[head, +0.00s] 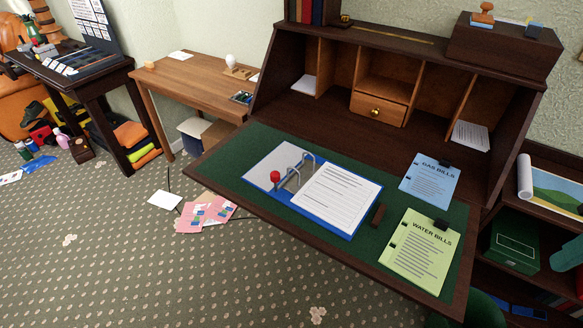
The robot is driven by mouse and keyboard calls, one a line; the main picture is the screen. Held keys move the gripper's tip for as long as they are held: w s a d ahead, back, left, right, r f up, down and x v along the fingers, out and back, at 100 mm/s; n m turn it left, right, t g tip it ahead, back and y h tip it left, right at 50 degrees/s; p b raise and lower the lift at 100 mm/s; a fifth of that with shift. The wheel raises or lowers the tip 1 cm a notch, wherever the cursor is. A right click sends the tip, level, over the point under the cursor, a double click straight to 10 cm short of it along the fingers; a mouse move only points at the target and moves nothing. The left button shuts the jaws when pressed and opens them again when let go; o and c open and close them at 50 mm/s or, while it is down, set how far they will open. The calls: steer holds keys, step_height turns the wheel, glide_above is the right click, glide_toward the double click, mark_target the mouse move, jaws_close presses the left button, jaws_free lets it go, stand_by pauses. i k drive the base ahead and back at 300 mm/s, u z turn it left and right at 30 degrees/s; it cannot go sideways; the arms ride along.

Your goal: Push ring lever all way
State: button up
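A blue ring binder (351,230) lies open on the green writing surface of a dark wooden desk. Its metal rings (294,178) stand up in the middle and look parted. The ring lever has a red knob (275,176) and sits at the left end of the ring mechanism. A lined white sheet (337,199) lies on the binder's right half. A blue "Gas Bills" sheet (430,180) and a green "Water Bills" sheet (420,252) lie to the right on the desk. My gripper is not in view.
The desk's writing surface (235,157) is clear left of the binder. A small dark block (377,215) lies between the binder and the bill sheets. Pink papers (204,213) lie on the carpet. A wooden side table (200,80) stands behind left; open carpet lies in front.

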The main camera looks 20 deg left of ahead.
mark_target(274, 176)
steer(key=k, duration=1.15)
steer(key=u, duration=0.95)
steer(key=i, duration=1.35)
steer(key=z, duration=0.8)
